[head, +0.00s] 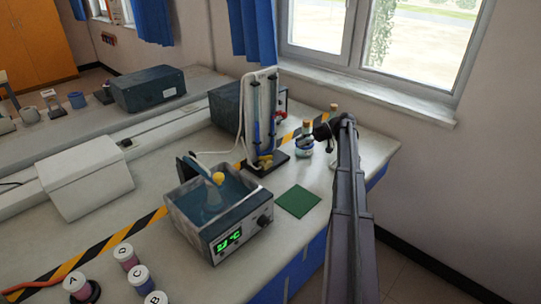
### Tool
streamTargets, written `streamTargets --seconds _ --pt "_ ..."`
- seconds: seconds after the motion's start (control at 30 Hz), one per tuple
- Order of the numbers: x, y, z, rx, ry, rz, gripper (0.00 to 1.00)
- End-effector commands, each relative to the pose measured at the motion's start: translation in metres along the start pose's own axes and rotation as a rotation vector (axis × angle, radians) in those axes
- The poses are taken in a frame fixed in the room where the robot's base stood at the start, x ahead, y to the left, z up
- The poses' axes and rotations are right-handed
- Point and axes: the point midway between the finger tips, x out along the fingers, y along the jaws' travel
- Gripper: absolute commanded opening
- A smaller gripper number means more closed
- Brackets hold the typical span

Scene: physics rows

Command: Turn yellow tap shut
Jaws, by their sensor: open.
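A yellow tap (264,160) sits low on the front of an upright stand with blue liquid columns (262,115), near the stand's dark base. It is small, and I cannot tell which way its handle is turned. My gripper (322,131) shows as a small dark shape at the far end of my arm, to the right of the stand and above the bench. It is apart from the tap and open, with nothing seen in it. Its fingers are hard to make out.
A small flask (304,146) and a corked vessel (333,109) stand close to my gripper. Lettered jars (138,277) stand front left.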

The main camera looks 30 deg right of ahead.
Motion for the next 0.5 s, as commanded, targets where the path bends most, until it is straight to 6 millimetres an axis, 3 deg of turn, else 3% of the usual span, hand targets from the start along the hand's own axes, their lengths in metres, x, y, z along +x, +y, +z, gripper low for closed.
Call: streamTargets --seconds 0.27,0.5 --pt "0.006 0.0 0.002 0.0 0.0 0.001 0.47" --pt "0.03 -0.001 0.003 0.001 0.0 0.001 0.47"
